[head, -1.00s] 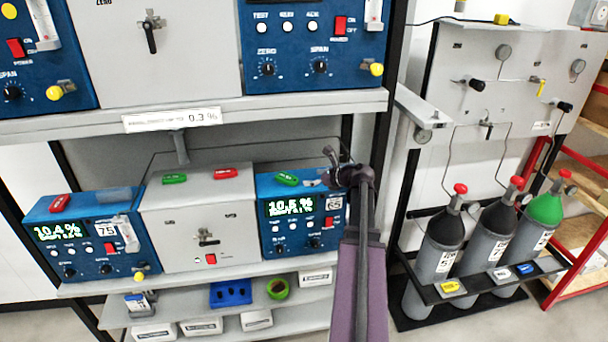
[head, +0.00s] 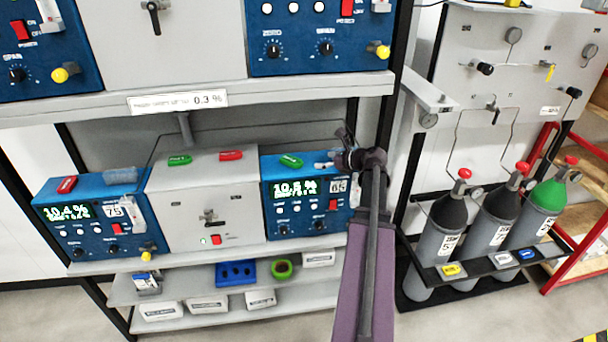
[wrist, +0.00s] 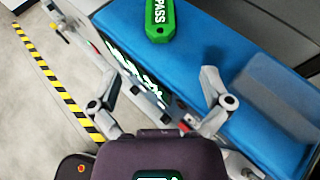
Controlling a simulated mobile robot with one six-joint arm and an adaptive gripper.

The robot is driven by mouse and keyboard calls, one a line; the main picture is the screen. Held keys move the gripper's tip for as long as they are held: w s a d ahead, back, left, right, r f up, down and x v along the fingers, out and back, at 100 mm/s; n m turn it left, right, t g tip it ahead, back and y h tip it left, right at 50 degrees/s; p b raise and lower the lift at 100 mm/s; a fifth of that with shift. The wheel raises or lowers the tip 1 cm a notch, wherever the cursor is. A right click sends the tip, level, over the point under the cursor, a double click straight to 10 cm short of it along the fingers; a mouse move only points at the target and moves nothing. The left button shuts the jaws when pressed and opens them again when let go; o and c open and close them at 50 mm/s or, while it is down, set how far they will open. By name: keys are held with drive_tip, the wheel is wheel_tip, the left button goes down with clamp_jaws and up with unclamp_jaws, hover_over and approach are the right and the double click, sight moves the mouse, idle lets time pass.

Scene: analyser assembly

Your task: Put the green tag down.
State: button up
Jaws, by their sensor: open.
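A green tag (head: 291,161) lies flat on top of the right blue analyser (head: 268,177). In the wrist view this green tag (wrist: 160,20), lettered PASS, lies on the analyser's blue top (wrist: 215,60), beyond my fingertips. My gripper (head: 343,143) is at the right end of that analyser, to the right of the tag and apart from it. In the wrist view my gripper (wrist: 158,78) has its two fingers spread wide, with nothing between them. Another green tag (head: 180,160) lies on the grey middle box (head: 180,215).
Red tags lie on the middle box (head: 231,155) and the left analyser (head: 67,184). An upper shelf (head: 300,88) hangs over the analysers, and a dark rack post (head: 388,110) stands close behind my arm. Gas cylinders (head: 436,245) stand at the right.

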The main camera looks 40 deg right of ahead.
drive_tip(key=w+a+f+n+g+y, duration=0.15)
drive_tip(key=a+f+n+g, duration=0.25)
drive_tip(key=a+n, duration=0.65)
drive_tip(key=w+a+f+n+g+y, duration=0.1)
drive_tip(key=w+a+f+n+g, duration=0.3)
drive_tip(key=a, duration=1.2)
drive_tip(key=s+a+f+n+g+h, duration=0.1)
drive_tip(key=s+a+n+g+h, duration=0.1)
drive_tip(key=s+a+n, duration=0.3)
drive_tip(key=s+a+f+n+g+h, duration=0.2)
drive_tip(key=s+a+n, duration=0.3)
drive_tip(key=a+n, duration=0.9)
drive_tip(key=shift+s+a+f+g+h, duration=0.25)
drive_tip(key=shift+a+g+h, duration=0.35)
drive_tip(key=shift+a+h, duration=0.25)
